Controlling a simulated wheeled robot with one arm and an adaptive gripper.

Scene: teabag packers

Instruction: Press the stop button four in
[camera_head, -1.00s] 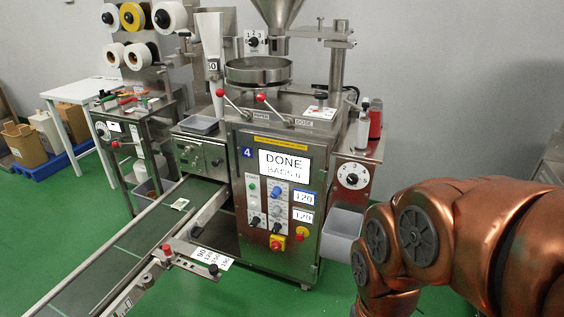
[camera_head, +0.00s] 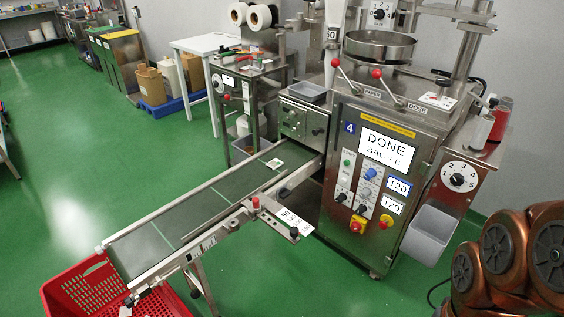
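The packing machine (camera_head: 345,215) with a blue "4" plate (camera_head: 349,128) stands right of centre. Its white display (camera_head: 388,149) reads "DONE" above a smaller line that looks like "BAGS 0". Low on its front panel is a red button on a yellow base (camera_head: 356,225); whether this is the stop button I cannot read. A small green button (camera_head: 347,163) and a blue knob (camera_head: 370,173) are higher up. My copper arm shows at the lower right, apart from the panel. My gripper is out of view.
A conveyor (camera_head: 195,212) runs from the machine to the lower left, with a small packet (camera_head: 274,163) on it. A red crate (camera_head: 85,290) is under its end. A grey bin (camera_head: 429,236) hangs on the machine's right side. Green floor at left is open.

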